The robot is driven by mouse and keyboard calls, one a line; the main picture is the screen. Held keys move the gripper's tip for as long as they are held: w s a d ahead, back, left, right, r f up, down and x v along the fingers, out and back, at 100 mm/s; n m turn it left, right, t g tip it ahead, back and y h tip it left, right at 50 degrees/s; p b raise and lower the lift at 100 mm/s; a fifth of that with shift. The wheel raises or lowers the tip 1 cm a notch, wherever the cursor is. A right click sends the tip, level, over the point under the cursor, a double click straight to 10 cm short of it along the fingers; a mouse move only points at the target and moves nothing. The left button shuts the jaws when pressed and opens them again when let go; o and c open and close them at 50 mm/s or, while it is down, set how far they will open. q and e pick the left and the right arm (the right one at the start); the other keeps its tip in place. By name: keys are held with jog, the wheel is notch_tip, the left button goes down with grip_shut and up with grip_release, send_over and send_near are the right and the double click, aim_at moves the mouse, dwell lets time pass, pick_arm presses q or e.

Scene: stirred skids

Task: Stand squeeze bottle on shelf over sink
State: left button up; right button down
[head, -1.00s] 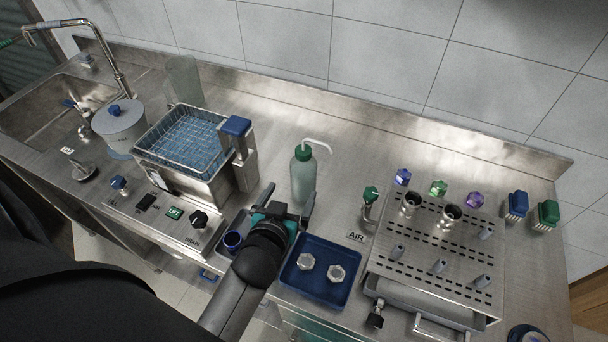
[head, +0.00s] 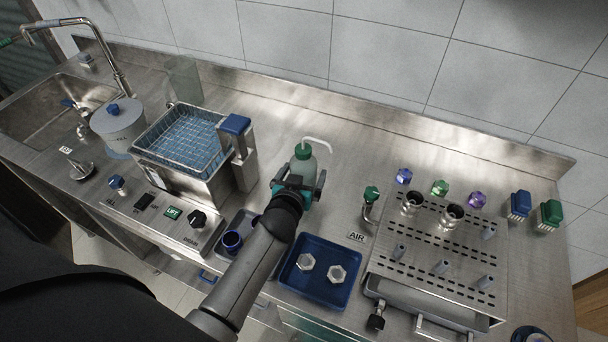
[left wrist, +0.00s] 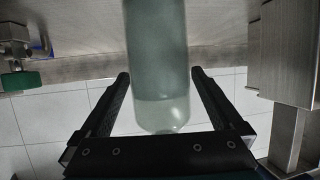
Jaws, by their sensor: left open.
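The squeeze bottle (head: 304,165) is translucent pale green with a green cap and a bent white spout. It stands upright on the steel counter in the head view. My left gripper (head: 301,181) is at the bottle, with its fingers open on either side. In the left wrist view the bottle (left wrist: 158,65) appears upside down between the two fingers of my left gripper (left wrist: 163,85), with gaps on both sides. The gripper hides the bottle's lower part in the head view. The sink (head: 50,118) is at the far left. No shelf over it shows. My right gripper is not in view.
A blue tray (head: 318,298) with two hex nuts lies right of my left arm. A steel tank with a wire basket (head: 182,140) stands to the left. A perforated rack (head: 430,262) is at the right. The counter behind the bottle is clear.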

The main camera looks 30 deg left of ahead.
pick_arm(q)
jog(key=shift+w, duration=0.2)
jog(key=c, duration=1.5)
grip_shut()
